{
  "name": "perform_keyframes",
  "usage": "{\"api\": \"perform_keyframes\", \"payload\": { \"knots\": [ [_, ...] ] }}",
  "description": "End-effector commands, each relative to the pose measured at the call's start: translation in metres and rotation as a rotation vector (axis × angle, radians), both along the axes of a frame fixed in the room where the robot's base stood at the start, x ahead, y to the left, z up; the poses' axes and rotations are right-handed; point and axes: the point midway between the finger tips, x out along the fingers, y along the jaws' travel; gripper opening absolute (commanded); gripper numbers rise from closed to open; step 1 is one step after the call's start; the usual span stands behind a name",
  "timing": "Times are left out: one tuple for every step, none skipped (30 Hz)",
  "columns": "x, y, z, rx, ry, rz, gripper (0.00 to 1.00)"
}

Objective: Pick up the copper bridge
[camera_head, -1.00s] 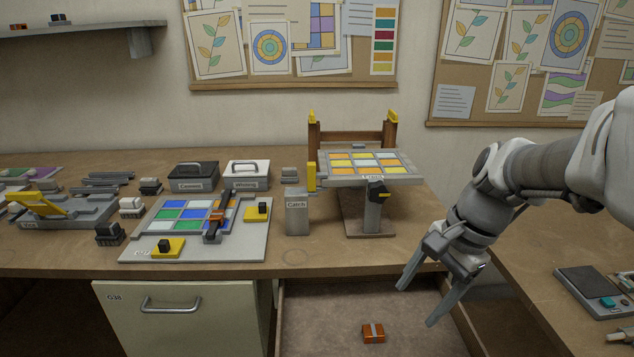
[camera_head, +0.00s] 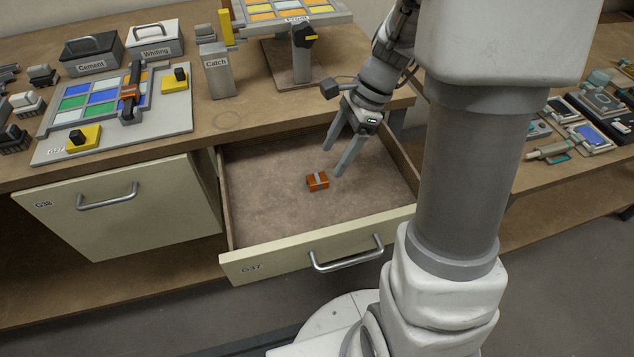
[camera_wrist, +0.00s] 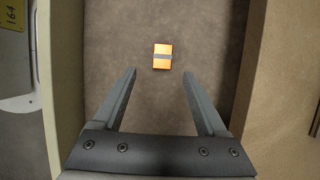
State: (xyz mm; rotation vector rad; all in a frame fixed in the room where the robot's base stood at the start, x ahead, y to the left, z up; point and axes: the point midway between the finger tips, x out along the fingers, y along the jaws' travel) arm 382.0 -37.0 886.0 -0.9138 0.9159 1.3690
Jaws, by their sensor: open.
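A small copper-orange block with a grey band across its middle, which looks like the copper bridge (camera_head: 317,181), lies on the floor of the open drawer (camera_head: 270,215). In the wrist view the copper bridge (camera_wrist: 162,64) lies just beyond the fingertips, roughly centred between them. My gripper (camera_head: 334,162) is open and empty, pointing down over the drawer. In the head view its fingertips are just above and right of the block. In the wrist view both fingers of my gripper (camera_wrist: 160,74) show, apart from the block. Their exact height above it is unclear.
The drawer's front with its handle (camera_head: 347,256) and its side walls surround the block; the drawer floor around it is bare.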

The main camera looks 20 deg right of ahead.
Motion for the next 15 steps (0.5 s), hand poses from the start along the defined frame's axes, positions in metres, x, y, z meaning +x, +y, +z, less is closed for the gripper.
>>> {"api": "perform_keyframes", "payload": {
  "knots": [
    [-0.001,0.003,-0.009,0.000,0.003,0.001,0.75],
    [-0.001,0.004,-0.011,0.000,0.003,0.001,0.75],
    [-0.001,0.005,-0.014,0.000,0.001,0.002,0.75],
    [0.000,0.006,-0.015,0.000,0.001,0.001,0.75],
    [0.000,0.006,-0.015,-0.001,0.000,0.001,0.75],
    [0.000,0.007,-0.016,-0.001,0.000,0.001,0.75],
    [0.000,0.007,-0.017,-0.001,0.000,0.001,0.75],
    [0.000,0.008,-0.019,0.000,0.000,0.001,0.75],
    [0.001,0.010,-0.021,0.000,-0.001,0.002,0.75],
    [0.001,0.011,-0.024,0.000,0.000,0.002,0.75],
    [0.001,0.013,-0.028,0.000,0.001,0.003,0.75],
    [0.002,0.016,-0.033,0.000,0.001,0.004,0.75],
    [0.002,0.019,-0.037,0.000,0.002,0.004,0.75],
    [0.003,0.021,-0.042,0.000,0.002,0.004,0.75],
    [0.003,0.025,-0.047,0.000,0.003,0.003,0.75]
  ]
}}
